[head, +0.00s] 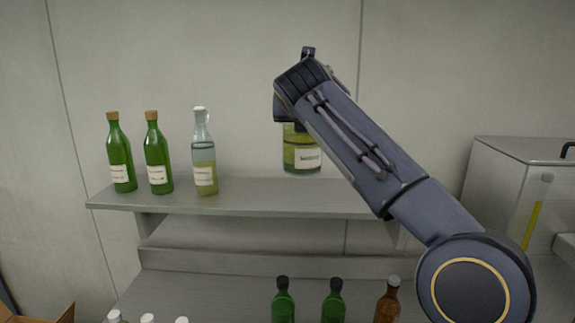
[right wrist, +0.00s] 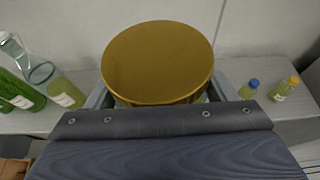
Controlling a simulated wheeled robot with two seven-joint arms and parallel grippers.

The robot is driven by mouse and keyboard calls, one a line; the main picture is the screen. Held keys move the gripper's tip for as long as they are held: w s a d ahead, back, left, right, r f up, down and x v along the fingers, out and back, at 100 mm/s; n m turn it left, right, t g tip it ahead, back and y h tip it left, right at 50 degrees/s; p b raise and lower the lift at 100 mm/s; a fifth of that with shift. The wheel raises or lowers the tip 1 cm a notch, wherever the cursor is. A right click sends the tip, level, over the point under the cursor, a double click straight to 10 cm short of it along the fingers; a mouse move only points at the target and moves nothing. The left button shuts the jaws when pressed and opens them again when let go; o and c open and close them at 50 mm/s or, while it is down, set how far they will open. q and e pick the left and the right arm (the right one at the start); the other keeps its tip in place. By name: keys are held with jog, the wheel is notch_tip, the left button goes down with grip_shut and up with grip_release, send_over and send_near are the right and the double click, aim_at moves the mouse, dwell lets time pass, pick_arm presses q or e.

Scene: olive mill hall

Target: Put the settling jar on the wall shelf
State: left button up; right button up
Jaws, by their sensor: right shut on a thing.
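The settling jar (head: 301,158) is a clear jar of yellow-green liquid with a white label, seen upright in the head view. Its gold lid (right wrist: 157,60) fills the middle of the right wrist view. My right gripper (right wrist: 163,94) is shut on the jar just below the lid, one finger on each side. In the head view my right arm hides the jar's top and part of its right side. The jar's base shows level with the back edge of the wall shelf (head: 262,196); I cannot tell whether it touches the board. My left gripper is not in view.
Two green corked bottles (head: 120,152) (head: 157,154) and a clear white-capped bottle (head: 204,160) stand on the shelf's left part. Small blue-capped (right wrist: 249,90) and orange-capped (right wrist: 285,89) bottles stand right of the jar. Dark-capped bottles (head: 283,303) stand below. A metal tank (head: 505,180) is at right.

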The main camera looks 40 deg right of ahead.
jog(key=w+d+f, duration=0.6)
jog(key=w+f, duration=0.3)
jog(key=f, duration=0.2)
jog(key=shift+w+f, duration=0.25)
jog(key=shift+d+f, duration=0.1)
jog(key=shift+f, duration=0.05)
jog(key=o, duration=2)
jog(key=shift+f, duration=0.15)
jog(key=shift+o, duration=0.2)
